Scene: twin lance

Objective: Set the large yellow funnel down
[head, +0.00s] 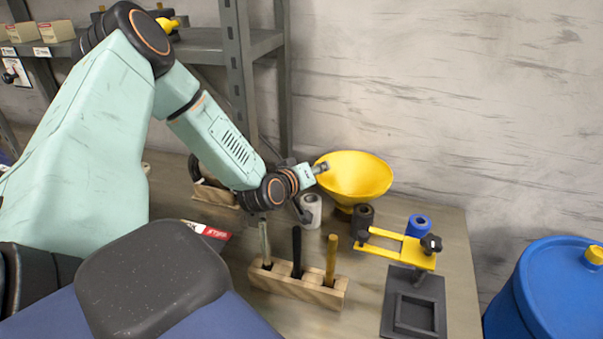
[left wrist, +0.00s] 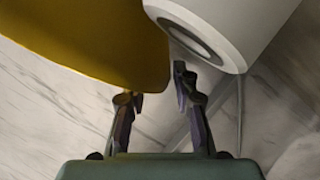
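The large yellow funnel (head: 362,180) stands wide mouth up at the back of the bench in the head view, its lower end partly hidden behind a dark roll. My left gripper (head: 321,168) is at the left side of its rim. In the left wrist view the funnel (left wrist: 90,40) fills the upper left. My right gripper is not in view.
A grey-white roll (head: 311,211), a dark roll (head: 363,215) and a blue roll (head: 419,226) stand near the funnel. In front are a wooden block (head: 298,287) with upright rods and a yellow clamp fixture (head: 400,245). A blue drum (head: 545,290) stands right of the bench.

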